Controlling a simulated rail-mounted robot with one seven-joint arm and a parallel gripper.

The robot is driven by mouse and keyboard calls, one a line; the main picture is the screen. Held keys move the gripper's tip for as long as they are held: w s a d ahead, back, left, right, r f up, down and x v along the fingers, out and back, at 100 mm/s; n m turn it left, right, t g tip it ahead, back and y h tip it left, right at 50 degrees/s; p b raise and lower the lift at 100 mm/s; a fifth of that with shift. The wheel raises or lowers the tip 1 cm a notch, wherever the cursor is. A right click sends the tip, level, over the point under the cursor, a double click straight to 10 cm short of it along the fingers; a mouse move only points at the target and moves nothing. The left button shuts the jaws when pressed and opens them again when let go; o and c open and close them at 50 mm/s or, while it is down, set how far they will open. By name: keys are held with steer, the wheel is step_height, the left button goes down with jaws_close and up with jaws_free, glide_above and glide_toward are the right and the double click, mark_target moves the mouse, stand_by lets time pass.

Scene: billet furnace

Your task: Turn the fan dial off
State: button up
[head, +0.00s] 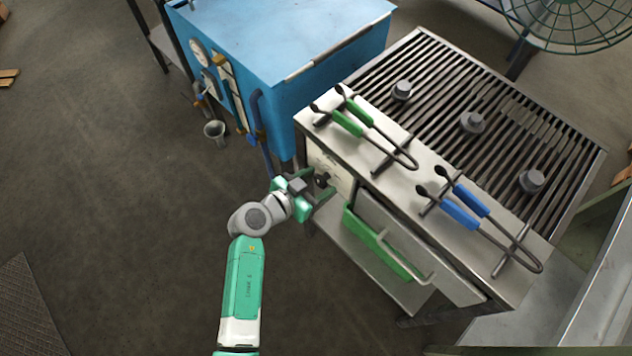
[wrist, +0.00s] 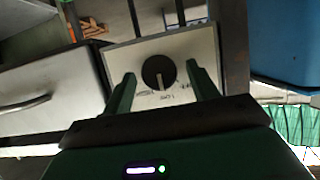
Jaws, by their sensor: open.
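The fan dial (wrist: 159,73) is a round black knob with a pale pointer bar, on a light panel (wrist: 125,60) with small dark markings. In the head view the dial (head: 322,179) shows small on the panel (head: 338,176) at the front left of the metal bench. My gripper (head: 318,190) is just in front of the panel, its jaws open. In the wrist view my gripper's green fingers (wrist: 161,88) stand on either side of the dial, with a gap on each side. I cannot tell how deep the fingers reach. The panel lettering is too small to read.
The bench has a slatted top (head: 500,115) with grey cylinders. Green-handled tongs (head: 365,122) and blue-handled tongs (head: 465,213) lie on its front ledge. A drawer (head: 410,245) and a green tray (head: 375,243) are right of the panel. A blue cabinet (head: 270,50) stands behind left.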

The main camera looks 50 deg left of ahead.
steer(key=shift+c, duration=0.5)
steer(key=c, duration=0.9)
steer(key=n+h+b, duration=0.1)
steer(key=n+h, duration=0.1)
steer(key=n, duration=0.1)
steer(key=shift+a+f, duration=0.1)
steer(key=shift+a, duration=0.1)
steer(key=shift+a+n+t+h+b, duration=0.15)
steer(key=shift+n+t+h+b, duration=0.3)
steer(key=shift+n+h, duration=0.75)
steer(key=shift+n, duration=0.4)
steer(key=o, duration=1)
